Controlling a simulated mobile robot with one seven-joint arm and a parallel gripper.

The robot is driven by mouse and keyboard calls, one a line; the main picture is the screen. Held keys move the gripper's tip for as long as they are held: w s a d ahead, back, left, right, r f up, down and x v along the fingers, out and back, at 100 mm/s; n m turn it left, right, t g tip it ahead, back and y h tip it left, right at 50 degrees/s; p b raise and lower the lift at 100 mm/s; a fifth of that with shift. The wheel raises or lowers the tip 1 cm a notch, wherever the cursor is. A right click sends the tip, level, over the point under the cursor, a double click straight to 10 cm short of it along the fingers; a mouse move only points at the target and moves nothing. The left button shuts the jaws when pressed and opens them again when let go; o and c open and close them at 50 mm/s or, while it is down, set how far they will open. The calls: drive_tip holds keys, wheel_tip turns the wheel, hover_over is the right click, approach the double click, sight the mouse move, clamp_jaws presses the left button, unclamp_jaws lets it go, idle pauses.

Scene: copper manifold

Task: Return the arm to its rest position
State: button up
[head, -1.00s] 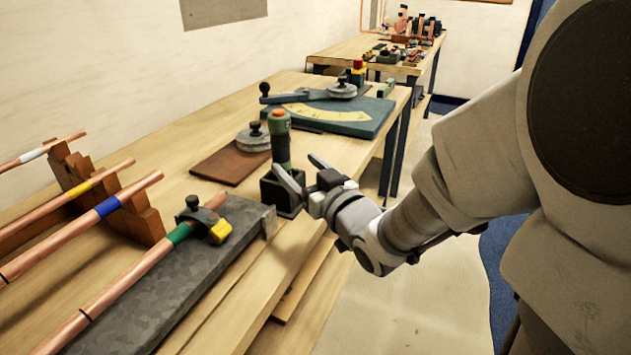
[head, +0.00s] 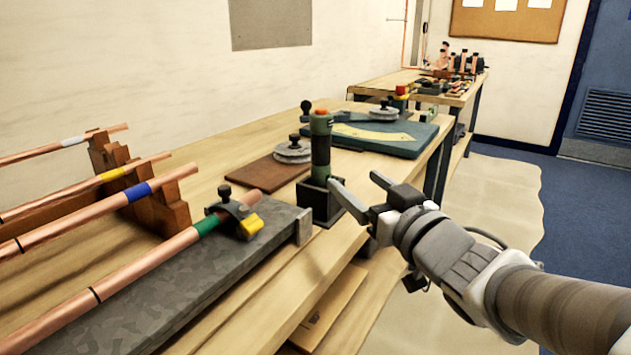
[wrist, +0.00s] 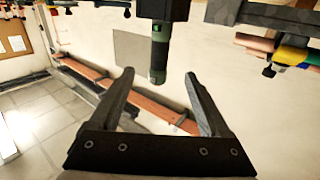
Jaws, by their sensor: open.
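My gripper (head: 357,182) is open and empty at the right edge of the near workbench. Its two fingers point toward the green cylindrical tool (head: 320,150), which has an orange top and stands upright in a black square holder (head: 318,203). The left finger overlaps the holder's right side in the head view; I cannot tell whether it touches. In the wrist view, which looks upside down, the fingers of my gripper (wrist: 159,76) are spread wide. The green tool (wrist: 160,50) shows beyond them, with a gap on either side.
A copper pipe with a green band (head: 150,252) lies clamped on a grey slab (head: 190,290). Other pipes rest on a brown stepped rack (head: 150,208). A bending plate (head: 395,143) sits farther back on the bench. The floor right of the bench (head: 500,205) is clear.

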idle(0.3)
drive_tip(key=s+d+f+m+g+h, duration=0.4)
drive_tip(key=s+d+f+m+h, duration=0.15)
drive_tip(key=d+h, duration=0.35)
drive_tip(key=s+a+f+g+y, duration=0.1)
drive_tip(key=s+a+f+g, duration=0.15)
drive_tip(key=s, duration=0.35)
drive_tip(key=s+a+f+g+y, duration=0.1)
drive_tip(key=s+f+g, duration=0.3)
drive_tip(key=s, duration=0.2)
wheel_tip(320, 180, up, 28)
drive_tip(key=p, duration=2.7)
drive_tip(key=shift+s+d+f+n, duration=0.15)
drive_tip(key=shift+s+f+n, duration=0.1)
drive_tip(key=shift+n, duration=0.2)
drive_tip(key=shift+g, duration=0.25)
